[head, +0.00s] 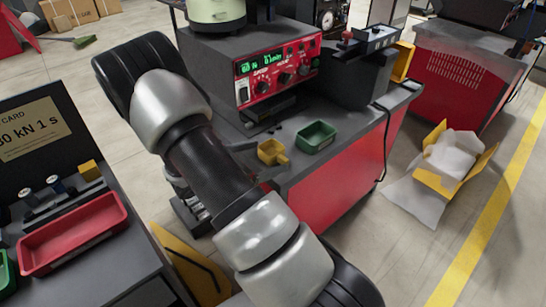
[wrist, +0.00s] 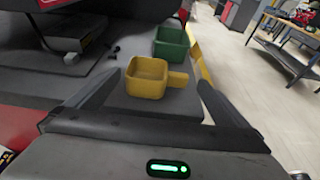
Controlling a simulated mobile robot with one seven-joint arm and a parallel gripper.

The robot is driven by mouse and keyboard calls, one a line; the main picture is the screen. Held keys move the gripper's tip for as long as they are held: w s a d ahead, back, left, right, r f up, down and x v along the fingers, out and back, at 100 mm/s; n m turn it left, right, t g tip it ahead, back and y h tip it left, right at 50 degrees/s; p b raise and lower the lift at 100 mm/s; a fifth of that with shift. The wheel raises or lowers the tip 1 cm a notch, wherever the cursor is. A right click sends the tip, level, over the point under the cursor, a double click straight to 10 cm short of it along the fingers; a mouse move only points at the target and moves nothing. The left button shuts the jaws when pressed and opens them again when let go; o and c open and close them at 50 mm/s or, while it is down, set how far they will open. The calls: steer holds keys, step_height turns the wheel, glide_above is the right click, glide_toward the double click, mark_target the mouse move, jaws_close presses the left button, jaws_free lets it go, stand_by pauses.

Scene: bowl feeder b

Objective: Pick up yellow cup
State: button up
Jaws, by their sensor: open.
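The yellow cup (head: 268,152), a small square cup with a stub handle on its right, stands upright on the grey bench top (head: 262,172) near its front edge. In the wrist view the yellow cup (wrist: 147,80) is ahead of my gripper (wrist: 157,84), whose two dark fingers are spread wide on either side of it. Nothing is held. I cannot tell how far the fingertips are from the cup. In the head view my arm crosses the middle and my fingers cannot be made out clearly.
A green bin (head: 316,137) stands close behind the cup. A red-fronted control box (head: 278,75) with a lit display is behind it. Small dark pieces lie left of the cup. A red tray (head: 73,232) sits on the left bench. An open yellow box (head: 455,160) lies on the floor.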

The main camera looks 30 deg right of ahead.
steer(key=shift+b+x, duration=0.35)
steer(key=shift+x, duration=2.35)
steer(key=shift+w, duration=0.15)
steer(key=c, duration=1)
